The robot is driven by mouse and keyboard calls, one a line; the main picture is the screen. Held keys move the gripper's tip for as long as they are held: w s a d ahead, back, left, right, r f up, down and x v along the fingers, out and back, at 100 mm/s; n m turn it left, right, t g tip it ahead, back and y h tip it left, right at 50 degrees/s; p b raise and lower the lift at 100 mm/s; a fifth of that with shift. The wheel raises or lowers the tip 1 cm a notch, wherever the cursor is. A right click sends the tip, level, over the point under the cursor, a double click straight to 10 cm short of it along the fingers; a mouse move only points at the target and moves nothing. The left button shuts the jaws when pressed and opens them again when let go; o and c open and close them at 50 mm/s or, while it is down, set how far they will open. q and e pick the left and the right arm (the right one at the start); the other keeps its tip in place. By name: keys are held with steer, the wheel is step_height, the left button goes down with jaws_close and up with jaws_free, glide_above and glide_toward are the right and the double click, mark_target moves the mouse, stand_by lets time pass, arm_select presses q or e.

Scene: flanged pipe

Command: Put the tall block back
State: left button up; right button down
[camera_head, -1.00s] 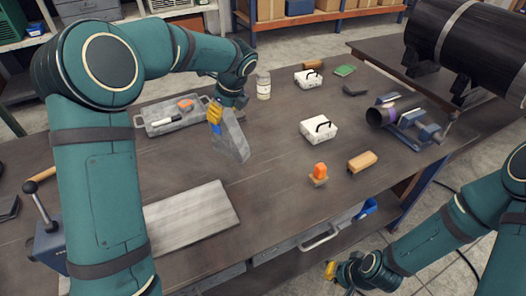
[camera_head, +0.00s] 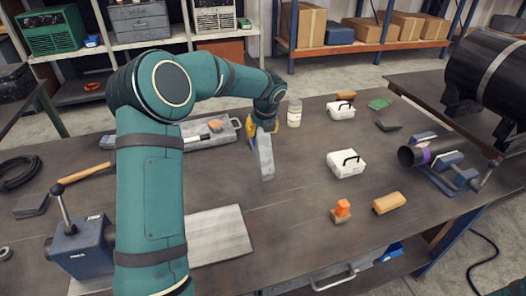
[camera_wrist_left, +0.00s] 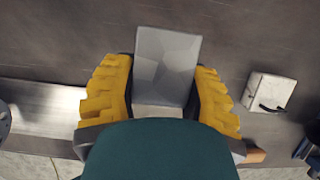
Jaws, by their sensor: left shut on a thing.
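The tall block (camera_head: 264,157) is a grey, faceted long piece. My left gripper (camera_head: 260,127) is shut on it near its upper end, with yellow fingers on either side. The block hangs down from the fingers over the middle of the workbench (camera_head: 290,220). I cannot tell whether its lower end touches the bench top. My right gripper is out of view.
A grey tray (camera_head: 213,137) with tools lies behind the left arm, and a white bottle (camera_head: 294,112) stands right of the gripper. White boxes (camera_head: 346,164), an orange-topped piece (camera_head: 342,210), a wooden block (camera_head: 388,203) and a clamped pipe (camera_head: 425,152) are rightward. A light plate (camera_head: 220,235) lies front left.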

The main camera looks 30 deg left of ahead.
mark_target(262, 145)
arm_select(q)
steer(key=shift+f+b, duration=0.5)
steer(key=shift+f, duration=2.4)
steer(key=o, duration=1.2)
steer(key=shift+f, duration=0.2)
steer(key=shift+o, duration=0.2)
steer(key=p+v, duration=0.1)
steer(key=v, duration=1.1)
steer(key=shift+p, duration=0.35)
steer(key=shift+r, duration=0.15)
